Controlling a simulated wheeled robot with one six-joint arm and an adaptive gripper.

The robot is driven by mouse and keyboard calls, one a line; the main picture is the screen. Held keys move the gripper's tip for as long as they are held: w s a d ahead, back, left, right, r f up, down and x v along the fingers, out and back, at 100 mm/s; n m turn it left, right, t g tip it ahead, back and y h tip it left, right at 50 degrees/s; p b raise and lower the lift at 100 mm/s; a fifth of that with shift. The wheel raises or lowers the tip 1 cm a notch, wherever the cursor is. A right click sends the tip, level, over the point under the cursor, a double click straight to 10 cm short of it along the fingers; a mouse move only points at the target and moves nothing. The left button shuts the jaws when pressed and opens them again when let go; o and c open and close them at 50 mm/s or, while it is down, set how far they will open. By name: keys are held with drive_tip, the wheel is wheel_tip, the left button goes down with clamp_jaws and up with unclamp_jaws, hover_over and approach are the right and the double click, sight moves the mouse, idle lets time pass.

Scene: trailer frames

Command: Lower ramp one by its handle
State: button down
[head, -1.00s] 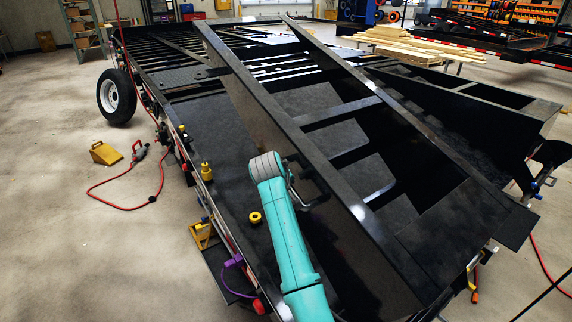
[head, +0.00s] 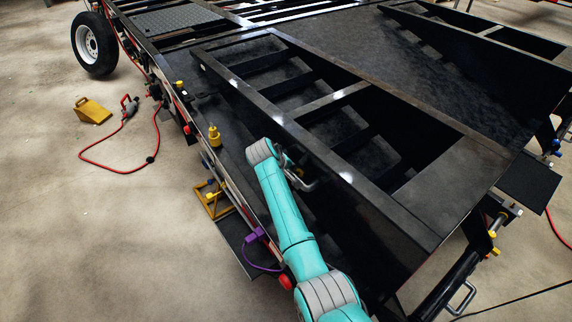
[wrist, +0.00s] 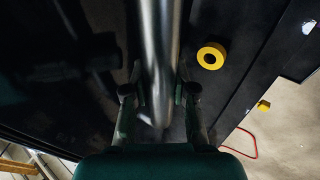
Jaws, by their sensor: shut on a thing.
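Ramp one is a black steel frame (head: 407,203) with long rails, crossbars and a solid plate at its near end. In the head view it lies low over the trailer's rear deck; I cannot tell whether it touches the deck. Its grey bent-bar handle (head: 306,185) sticks out from the left rail, beside my teal arm. In the wrist view the handle (wrist: 158,45) runs down between both fingers. My gripper (wrist: 160,95) is shut around it. The arm's end hides most of the gripper in the head view.
A second black ramp (head: 500,40) lies at the right. A yellow ring (wrist: 211,57) shows on the deck in the wrist view. A yellow fitting (head: 214,137) and a purple cable (head: 256,252) are along the left edge. A yellow chock (head: 92,110) and red hose (head: 100,166) lie on the floor.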

drive_tip(key=shift+s+a+f, duration=0.2)
drive_tip(key=shift+f, duration=0.25)
drive_tip(key=shift+s+a+f, duration=0.2)
drive_tip(key=shift+f, duration=0.2)
drive_tip(key=c, duration=0.9)
unclamp_jaws()
drive_tip(key=shift+a+f, duration=0.1)
drive_tip(key=shift+a, duration=0.05)
drive_tip(key=shift+w, duration=0.15)
drive_tip(key=shift+w+d+r, duration=0.15)
drive_tip(key=shift+d+r, duration=0.1)
drive_tip(key=shift+r, duration=0.1)
drive_tip(key=v, duration=1.2)
